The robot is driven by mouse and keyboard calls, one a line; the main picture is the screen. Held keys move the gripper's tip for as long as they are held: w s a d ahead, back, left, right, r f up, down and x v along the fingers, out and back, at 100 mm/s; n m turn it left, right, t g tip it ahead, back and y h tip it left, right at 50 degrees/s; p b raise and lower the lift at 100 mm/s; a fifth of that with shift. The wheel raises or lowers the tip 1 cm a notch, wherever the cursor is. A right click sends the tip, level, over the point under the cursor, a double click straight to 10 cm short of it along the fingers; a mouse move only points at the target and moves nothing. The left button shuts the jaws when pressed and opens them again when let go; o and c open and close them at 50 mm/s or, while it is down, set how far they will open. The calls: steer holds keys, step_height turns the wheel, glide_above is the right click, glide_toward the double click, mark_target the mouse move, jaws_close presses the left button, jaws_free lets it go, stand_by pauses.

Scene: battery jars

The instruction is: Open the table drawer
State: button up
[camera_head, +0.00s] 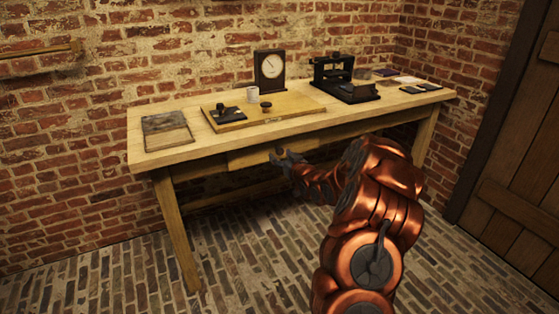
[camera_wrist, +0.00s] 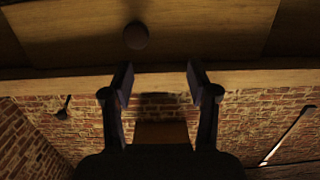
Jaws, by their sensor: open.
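The wooden table (camera_head: 165,160) stands against the brick wall. Its drawer front (camera_head: 245,158) shows below the tabletop and looks flush, so the drawer appears shut. My gripper (camera_head: 282,155) is in front of the drawer and hides part of its front. In the wrist view the drawer front (camera_wrist: 70,30) fills the top, with a dark round knob (camera_wrist: 137,36) on it. My gripper (camera_wrist: 160,78) is open and empty there. The knob is above and a little left of the middle between the fingertips, not between the fingers.
The tabletop holds a clock (camera_head: 270,70), a white cup (camera_head: 253,94), a wooden board (camera_head: 290,104), a black device (camera_head: 340,80) and a dark flat item (camera_head: 166,131). The brick floor (camera_head: 240,260) in front is clear. A wooden door (camera_head: 520,170) is at the right.

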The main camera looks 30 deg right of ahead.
mark_target(281, 152)
steer(key=d+f, duration=0.1)
steer(key=d+f+t+b, duration=0.1)
steer(key=d, duration=0.1)
steer(key=shift+w, duration=0.15)
steer(key=w, duration=0.4)
steer(key=shift+w+f, duration=0.15)
steer(key=shift+w, duration=0.15)
steer(key=shift+w+d, duration=0.25)
steer(key=shift+w, duration=0.9)
jaws_close()
